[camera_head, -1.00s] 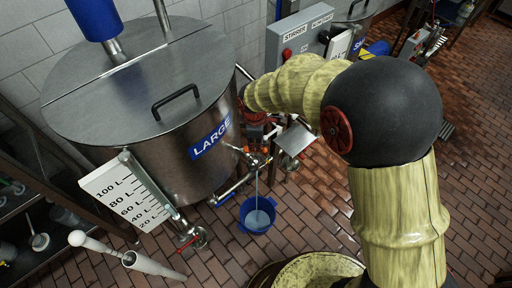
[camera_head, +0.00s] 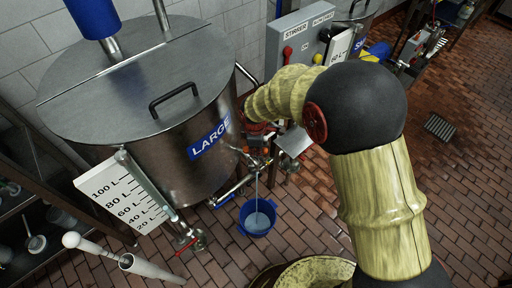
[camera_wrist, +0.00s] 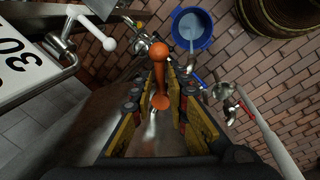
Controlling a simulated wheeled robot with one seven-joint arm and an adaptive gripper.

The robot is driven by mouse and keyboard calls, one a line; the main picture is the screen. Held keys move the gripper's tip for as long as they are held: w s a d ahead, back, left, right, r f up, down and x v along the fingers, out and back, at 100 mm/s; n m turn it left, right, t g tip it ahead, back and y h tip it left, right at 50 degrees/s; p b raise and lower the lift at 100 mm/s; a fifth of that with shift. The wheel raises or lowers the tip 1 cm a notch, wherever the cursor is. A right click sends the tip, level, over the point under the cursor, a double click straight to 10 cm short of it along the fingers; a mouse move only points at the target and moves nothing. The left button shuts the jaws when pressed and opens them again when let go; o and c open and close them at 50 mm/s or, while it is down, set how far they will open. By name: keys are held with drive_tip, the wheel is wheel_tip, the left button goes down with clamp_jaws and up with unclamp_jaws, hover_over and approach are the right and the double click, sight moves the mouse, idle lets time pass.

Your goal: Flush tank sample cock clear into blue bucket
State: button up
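The large steel tank (camera_head: 150,115) carries a blue LARGE label. A thin pale stream (camera_head: 257,185) falls from the sample cock (camera_head: 256,160) at its lower right side into the blue bucket (camera_head: 258,216) on the floor. The bucket holds some pale liquid and also shows in the wrist view (camera_wrist: 206,42). My gripper (camera_wrist: 162,72) is at the tank's lower right side. An orange handle (camera_wrist: 159,82) stands between its yellow and black fingers, with gaps seeming to show beside it. My arm hides most of the gripper in the head view.
A grey stirrer control box (camera_head: 292,45) stands behind my arm. A white litre scale (camera_head: 122,195) and a red-handled valve (camera_head: 192,243) are at the tank's front. Pipes run close around the gripper. Brick floor (camera_head: 310,215) is clear right of the bucket.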

clamp_jaws()
drive_tip(key=shift+w+p, duration=0.1)
drive_tip(key=shift+p, duration=0.3)
idle(0.4)
drive_tip(key=shift+w+r+n+p, duration=0.15)
drive_tip(key=shift+n+p, duration=0.65)
drive_tip(key=shift+w+a+n+g+y+p, duration=0.1)
drive_tip(key=shift+w+n+y, duration=0.25)
drive_tip(key=shift+n, duration=0.9)
drive_tip(key=shift+w+a+n+g+y+p, duration=0.15)
drive_tip(key=shift+w+n, duration=0.3)
drive_tip(key=shift+n, duration=0.75)
drive_tip(key=shift+w+a+n+g+y+p, duration=0.1)
drive_tip(key=shift+w+n+y, duration=0.25)
drive_tip(key=shift+n, duration=0.9)
drive_tip(key=shift+o, duration=2)
unclamp_jaws()
